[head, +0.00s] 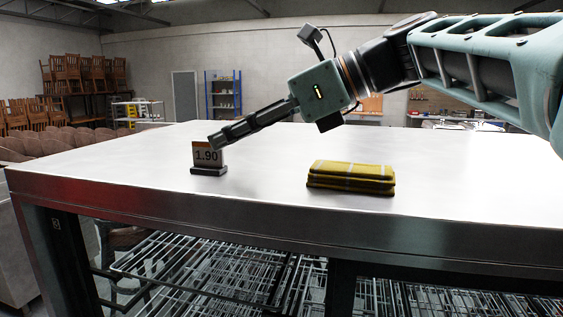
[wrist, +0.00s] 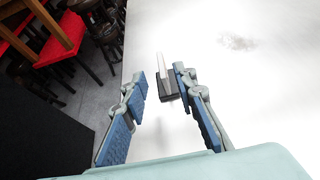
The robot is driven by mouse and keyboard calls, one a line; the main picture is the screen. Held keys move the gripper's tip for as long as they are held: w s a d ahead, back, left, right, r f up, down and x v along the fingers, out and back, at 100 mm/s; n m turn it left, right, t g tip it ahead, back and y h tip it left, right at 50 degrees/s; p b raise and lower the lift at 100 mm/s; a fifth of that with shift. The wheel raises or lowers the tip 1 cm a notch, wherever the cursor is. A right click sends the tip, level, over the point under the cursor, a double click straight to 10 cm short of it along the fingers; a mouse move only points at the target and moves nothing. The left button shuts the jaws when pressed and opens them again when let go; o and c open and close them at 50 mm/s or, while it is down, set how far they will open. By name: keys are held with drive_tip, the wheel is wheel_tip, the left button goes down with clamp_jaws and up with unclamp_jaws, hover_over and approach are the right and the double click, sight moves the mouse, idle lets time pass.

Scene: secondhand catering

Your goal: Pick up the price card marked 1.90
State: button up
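The price card marked 1.90 (head: 207,157) stands upright in a dark base on the steel tabletop, left of centre in the head view. My gripper (head: 213,141) reaches down from the right, its tip at the card's top edge and overlapping it in the picture. In the wrist view my gripper (wrist: 160,77) is open, with a clear gap between its two blue-padded fingers. There the card (wrist: 164,68) shows nearly edge-on between the fingertips, closer to the right finger. I cannot tell whether a finger touches it.
A folded yellow cloth stack (head: 350,178) lies on the steel table (head: 270,200), right of the card. The table's front edge runs below both. The tabletop between them is clear. Wire racks (head: 220,265) are underneath; stacked chairs (head: 85,75) stand far behind.

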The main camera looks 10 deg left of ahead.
sight(207, 144)
drive_tip(key=x, duration=0.5)
drive_tip(key=shift+w+a+r+p, duration=0.1)
drive_tip(key=shift+a+p, duration=0.1)
drive_tip(key=shift+p, duration=0.1)
clamp_jaws()
